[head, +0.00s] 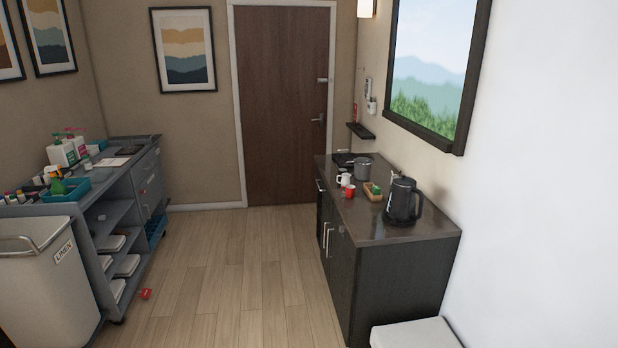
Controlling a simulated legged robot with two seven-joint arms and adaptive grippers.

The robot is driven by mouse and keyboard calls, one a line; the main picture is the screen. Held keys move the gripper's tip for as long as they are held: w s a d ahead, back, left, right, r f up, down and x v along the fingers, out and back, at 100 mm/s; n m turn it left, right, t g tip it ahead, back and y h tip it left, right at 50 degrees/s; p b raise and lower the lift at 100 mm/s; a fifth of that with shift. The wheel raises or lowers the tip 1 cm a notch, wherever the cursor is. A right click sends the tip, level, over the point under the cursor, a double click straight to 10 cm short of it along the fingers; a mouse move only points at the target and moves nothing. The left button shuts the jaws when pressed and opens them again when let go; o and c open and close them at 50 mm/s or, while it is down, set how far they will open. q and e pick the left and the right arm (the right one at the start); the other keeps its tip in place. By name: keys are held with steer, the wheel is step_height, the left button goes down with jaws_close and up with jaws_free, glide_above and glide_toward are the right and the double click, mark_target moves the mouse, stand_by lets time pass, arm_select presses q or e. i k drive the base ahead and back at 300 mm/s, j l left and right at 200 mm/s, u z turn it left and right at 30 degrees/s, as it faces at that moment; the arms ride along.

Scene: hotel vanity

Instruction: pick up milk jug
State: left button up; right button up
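A small white jug-like vessel (343,180), which may be the milk jug, stands upright on the dark vanity counter (385,228) at the right; it is too small to tell for sure. A red cup (349,191) stands just in front of it. A grey metal pot (362,170) stands behind it, to the right. Neither of my grippers is in view.
A black kettle (402,202) and a small wooden box of packets (373,191) share the counter. A grey housekeeping cart (130,190) and linen bin (45,275) stand left. A white box-like object (415,334) is at lower right. The middle floor is mostly clear; a small red item (145,294) lies near the cart.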

mark_target(343, 180)
steer(key=i+j+u, duration=0.1)
steer(key=i, duration=0.85)
steer(key=i+j, duration=0.2)
steer(key=i, duration=0.75)
steer(key=j+u, duration=0.05)
